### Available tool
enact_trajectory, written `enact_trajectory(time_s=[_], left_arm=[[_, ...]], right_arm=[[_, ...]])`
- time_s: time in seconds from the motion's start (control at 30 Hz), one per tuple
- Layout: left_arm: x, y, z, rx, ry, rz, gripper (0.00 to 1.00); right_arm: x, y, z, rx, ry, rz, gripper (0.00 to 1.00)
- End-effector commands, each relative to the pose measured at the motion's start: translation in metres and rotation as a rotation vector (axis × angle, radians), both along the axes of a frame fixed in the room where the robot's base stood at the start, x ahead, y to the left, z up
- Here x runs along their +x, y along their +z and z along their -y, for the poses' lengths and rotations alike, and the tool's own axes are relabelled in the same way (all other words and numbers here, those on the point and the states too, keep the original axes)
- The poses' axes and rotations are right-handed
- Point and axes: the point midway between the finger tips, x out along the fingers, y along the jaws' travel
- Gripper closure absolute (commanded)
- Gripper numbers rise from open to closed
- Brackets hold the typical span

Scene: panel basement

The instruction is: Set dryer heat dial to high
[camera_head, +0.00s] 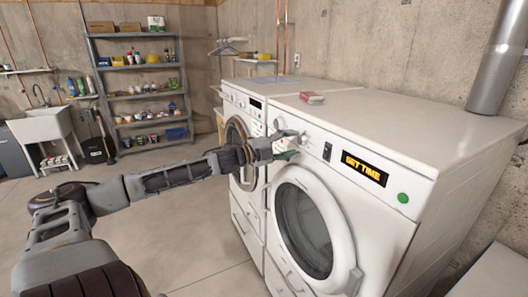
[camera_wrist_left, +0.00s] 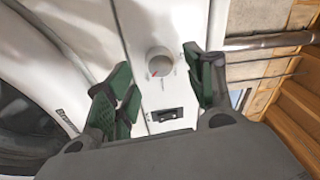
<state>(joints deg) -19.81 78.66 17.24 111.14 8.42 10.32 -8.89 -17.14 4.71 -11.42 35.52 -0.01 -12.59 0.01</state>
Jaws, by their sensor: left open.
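The white front-loading dryer (camera_head: 375,225) stands at the right in the head view, with a lit display (camera_head: 364,168) reading "SET TIME". My left gripper (camera_head: 288,143) is at the left end of its control panel, covering part of it. The green-padded fingers of the left gripper (camera_wrist_left: 157,64) are open on either side of the dial, with gaps visible. How far the fingertips are from the panel is unclear. My right gripper is not in view.
A dark rocker switch (camera_head: 327,151) and a green round button (camera_head: 402,198) are on the same panel. A second white machine (camera_head: 240,105) stands beside the dryer. A small red-and-white box (camera_head: 312,98) lies on top. The floor in front is clear.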

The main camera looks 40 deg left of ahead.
Motion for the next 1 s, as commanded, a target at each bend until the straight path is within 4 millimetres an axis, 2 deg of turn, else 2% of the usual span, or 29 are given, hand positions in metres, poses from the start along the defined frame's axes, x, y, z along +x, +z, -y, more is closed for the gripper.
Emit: enact_trajectory(time_s=[1.0], left_arm=[[-0.02, -0.003, -0.01, 0.0, 0.0, -0.001, 0.46]], right_arm=[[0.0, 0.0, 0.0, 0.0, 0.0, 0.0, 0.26]])
